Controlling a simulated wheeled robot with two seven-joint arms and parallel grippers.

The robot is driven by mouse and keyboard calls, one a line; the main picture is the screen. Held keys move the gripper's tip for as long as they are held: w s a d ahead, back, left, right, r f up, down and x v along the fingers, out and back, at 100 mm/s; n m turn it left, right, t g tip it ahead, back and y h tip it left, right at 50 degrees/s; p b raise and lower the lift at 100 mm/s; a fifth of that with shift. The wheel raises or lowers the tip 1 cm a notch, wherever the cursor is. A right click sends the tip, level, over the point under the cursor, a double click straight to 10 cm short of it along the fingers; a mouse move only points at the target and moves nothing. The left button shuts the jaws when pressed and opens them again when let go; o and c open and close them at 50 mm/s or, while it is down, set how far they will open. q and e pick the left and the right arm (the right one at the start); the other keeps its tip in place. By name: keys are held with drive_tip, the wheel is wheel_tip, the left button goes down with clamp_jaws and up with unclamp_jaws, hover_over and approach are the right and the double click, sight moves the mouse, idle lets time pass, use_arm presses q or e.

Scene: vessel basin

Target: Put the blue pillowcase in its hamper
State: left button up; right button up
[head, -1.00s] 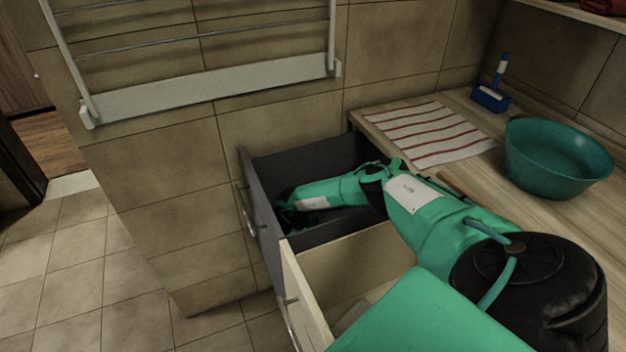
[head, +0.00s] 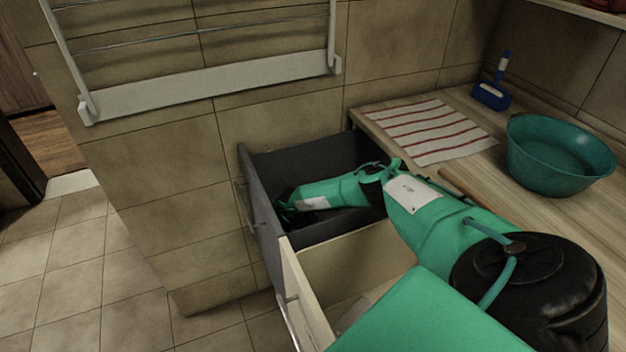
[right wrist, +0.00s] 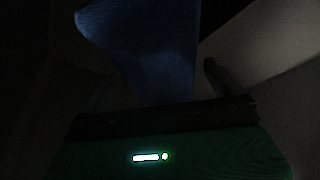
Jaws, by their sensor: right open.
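My right arm reaches over the counter into the dark grey pull-out bin (head: 262,232). My right gripper (head: 286,212) is low inside that bin, mostly hidden in shadow. In the right wrist view, blue cloth (right wrist: 150,50), which looks like the pillowcase, hangs or lies just beyond the gripper. One dark finger shows to the right of the cloth. The jaws are open; whether they touch the cloth I cannot tell. The pillowcase does not show in the head view. My left gripper is not in view.
A cream pull-out bin (head: 292,282) stands open in front of the grey one, partly under my arm. On the counter are a striped cloth (head: 428,130), a teal basin (head: 556,160) and a blue brush (head: 493,90). A drying rack (head: 210,85) hangs on the wall. Floor on the left is clear.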

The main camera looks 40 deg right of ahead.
drive_tip(key=shift+r, duration=0.2)
drive_tip(key=shift+r+p, duration=0.65)
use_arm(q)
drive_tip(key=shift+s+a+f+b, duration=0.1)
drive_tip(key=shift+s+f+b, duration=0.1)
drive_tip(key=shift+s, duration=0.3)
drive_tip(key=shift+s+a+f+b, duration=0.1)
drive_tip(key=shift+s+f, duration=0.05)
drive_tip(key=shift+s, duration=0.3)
use_arm(e)
drive_tip(key=v, duration=0.7)
